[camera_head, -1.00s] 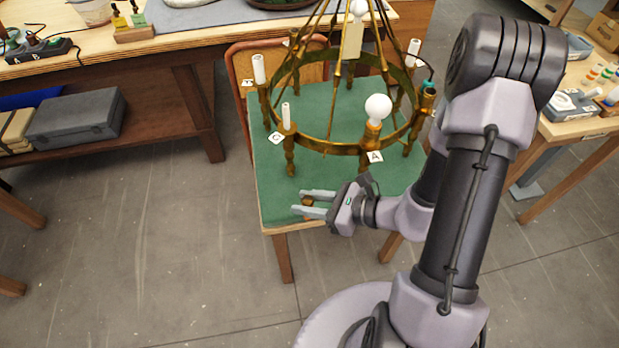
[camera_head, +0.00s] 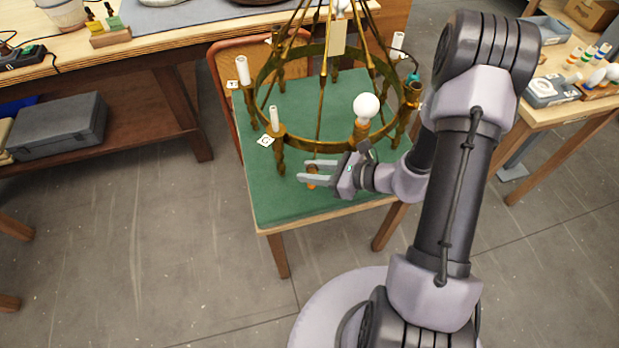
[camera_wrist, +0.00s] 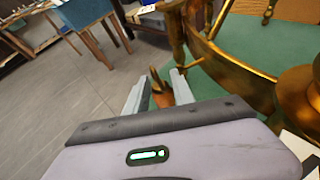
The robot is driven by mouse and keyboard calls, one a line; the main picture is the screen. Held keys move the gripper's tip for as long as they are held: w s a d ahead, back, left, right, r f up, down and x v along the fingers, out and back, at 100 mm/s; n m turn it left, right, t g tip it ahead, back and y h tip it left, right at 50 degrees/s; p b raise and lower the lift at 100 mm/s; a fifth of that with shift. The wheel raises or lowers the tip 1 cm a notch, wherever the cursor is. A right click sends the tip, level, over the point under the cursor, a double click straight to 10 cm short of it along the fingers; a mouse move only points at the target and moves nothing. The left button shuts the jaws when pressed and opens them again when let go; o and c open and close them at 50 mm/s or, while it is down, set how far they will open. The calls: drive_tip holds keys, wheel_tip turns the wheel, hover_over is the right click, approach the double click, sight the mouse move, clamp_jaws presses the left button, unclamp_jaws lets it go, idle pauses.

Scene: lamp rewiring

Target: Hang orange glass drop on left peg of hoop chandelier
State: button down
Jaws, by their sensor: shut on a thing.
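The brass hoop chandelier (camera_head: 300,147) stands over the green top in the head view, with white candle sleeves and a round white bulb. Its brass rim (camera_wrist: 237,64) fills the right of the wrist view. My gripper (camera_head: 308,172) is at the hoop's near side, just below the front rim in the picture. It is shut on the orange glass drop (camera_head: 312,184), which shows as a small amber piece between the fingers. The drop (camera_wrist: 163,95) also shows between the fingertips in the wrist view. The drop looks apart from the hoop. I cannot make out the left peg.
The green top (camera_head: 290,205) has bare room at its front. A wooden chair back (camera_head: 222,62) stands behind it. Workbenches stand at the back left (camera_head: 150,52) and right (camera_head: 540,115). A white card marked C (camera_head: 265,141) is on the hoop's left front.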

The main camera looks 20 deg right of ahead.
drive_tip(key=shift+w+d, duration=0.2)
drive_tip(key=shift+w, duration=0.15)
drive_tip(key=shift+w, duration=0.1)
idle(0.4)
